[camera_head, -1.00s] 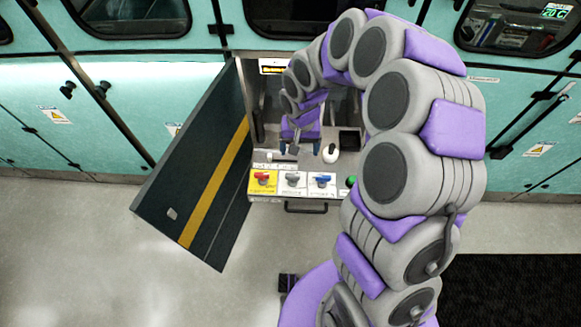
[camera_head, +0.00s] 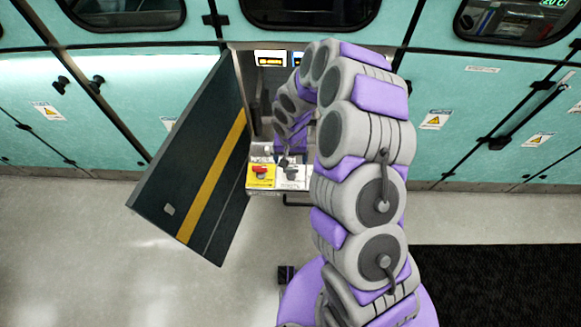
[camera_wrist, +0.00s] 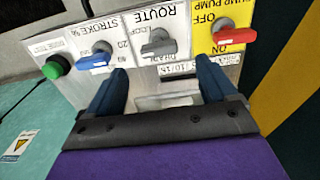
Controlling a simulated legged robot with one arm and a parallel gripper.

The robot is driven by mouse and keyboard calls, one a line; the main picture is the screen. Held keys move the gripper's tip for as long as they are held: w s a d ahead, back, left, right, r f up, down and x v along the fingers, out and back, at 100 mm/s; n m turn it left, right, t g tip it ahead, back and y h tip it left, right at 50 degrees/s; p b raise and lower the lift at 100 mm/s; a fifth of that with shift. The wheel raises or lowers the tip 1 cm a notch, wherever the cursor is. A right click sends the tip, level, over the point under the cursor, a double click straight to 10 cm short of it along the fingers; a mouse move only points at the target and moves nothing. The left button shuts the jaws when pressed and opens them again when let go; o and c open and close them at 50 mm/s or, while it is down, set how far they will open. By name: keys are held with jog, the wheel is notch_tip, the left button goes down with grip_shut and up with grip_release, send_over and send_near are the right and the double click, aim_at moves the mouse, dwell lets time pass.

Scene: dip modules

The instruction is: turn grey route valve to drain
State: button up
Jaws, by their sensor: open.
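The grey route valve (camera_wrist: 158,44) sits on a white plate marked ROUTE, upside down in the wrist view. LOOP and DRAIN labels are beside its handle, which lies roughly crosswise. In the head view the grey valve (camera_head: 291,173) is partly visible at my gripper (camera_head: 284,160). In the wrist view my gripper (camera_wrist: 160,82) is open, with its two blue fingers apart and nothing between them but panel. The grey handle lies ahead of the gap between the fingertips; I cannot tell whether they touch it.
A red sump pump handle (camera_wrist: 235,36) on a yellow plate, a blue stroke handle (camera_wrist: 95,60) and a green button (camera_wrist: 56,66) flank the valve. An open dark cabinet door (camera_head: 195,165) with a yellow stripe stands left of the panel. My arm hides the panel's right side.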

aim_at(291, 168)
notch_tip(291, 168, down, 6)
jog(key=shift+f+b, duration=0.25)
jog(key=shift+b, duration=0.2)
jog(key=shift+c, duration=0.5)
jog(key=c, duration=1)
jog(key=shift+o, duration=0.2)
